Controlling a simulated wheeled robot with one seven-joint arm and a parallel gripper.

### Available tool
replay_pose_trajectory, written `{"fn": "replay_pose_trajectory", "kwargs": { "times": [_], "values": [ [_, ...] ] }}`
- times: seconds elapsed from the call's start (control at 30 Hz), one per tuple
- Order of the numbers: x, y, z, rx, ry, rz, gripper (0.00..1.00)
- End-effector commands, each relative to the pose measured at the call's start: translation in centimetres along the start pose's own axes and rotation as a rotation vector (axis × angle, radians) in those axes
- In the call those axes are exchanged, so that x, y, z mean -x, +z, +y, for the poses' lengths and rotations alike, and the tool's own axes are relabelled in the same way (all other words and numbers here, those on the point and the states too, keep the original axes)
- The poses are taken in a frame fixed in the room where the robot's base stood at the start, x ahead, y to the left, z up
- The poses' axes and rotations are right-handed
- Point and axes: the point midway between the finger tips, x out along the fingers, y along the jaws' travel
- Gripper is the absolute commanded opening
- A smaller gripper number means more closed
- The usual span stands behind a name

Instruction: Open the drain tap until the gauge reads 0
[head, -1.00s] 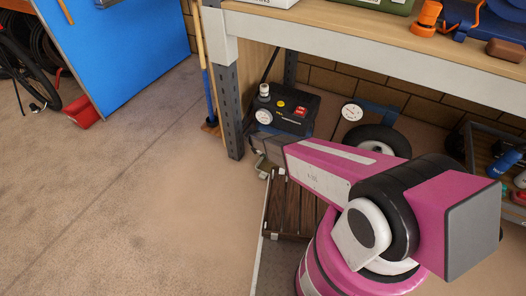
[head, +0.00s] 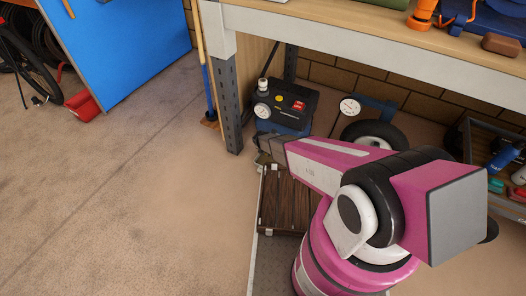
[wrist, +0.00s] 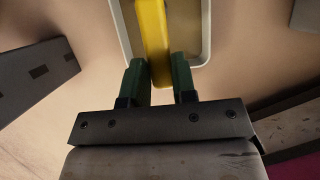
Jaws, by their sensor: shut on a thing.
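A yellow lever (wrist: 153,40), which looks like the drain tap's handle, lies between the green fingers of my gripper (wrist: 159,68) in the wrist view. The fingers are shut on it. The tap's body is hidden. In the head view my fingers are hidden around the end of my arm, low in front of the black compressor (head: 288,122). A round white gauge (head: 262,111) is on the compressor's front, and its needle is too small to read.
A pale-rimmed tray (wrist: 205,30) lies beneath the lever. A second white dial (head: 349,106) stands beside a black wheel (head: 365,132). The bench leg (head: 230,105) is close on the left. A dark wooden case (head: 284,205) lies in front. Open floor is at left.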

Motion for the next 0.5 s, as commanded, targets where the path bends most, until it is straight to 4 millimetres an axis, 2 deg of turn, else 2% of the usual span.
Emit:
{"fn": "replay_pose_trajectory", "kwargs": {
  "times": [0.47, 0.5],
  "values": [
    [-0.13, 0.27, -0.29, 0.013, 0.004, -0.001, 0.0],
    [-0.13, 0.27, -0.29, 0.013, 0.003, -0.001, 0.28]
  ]
}}
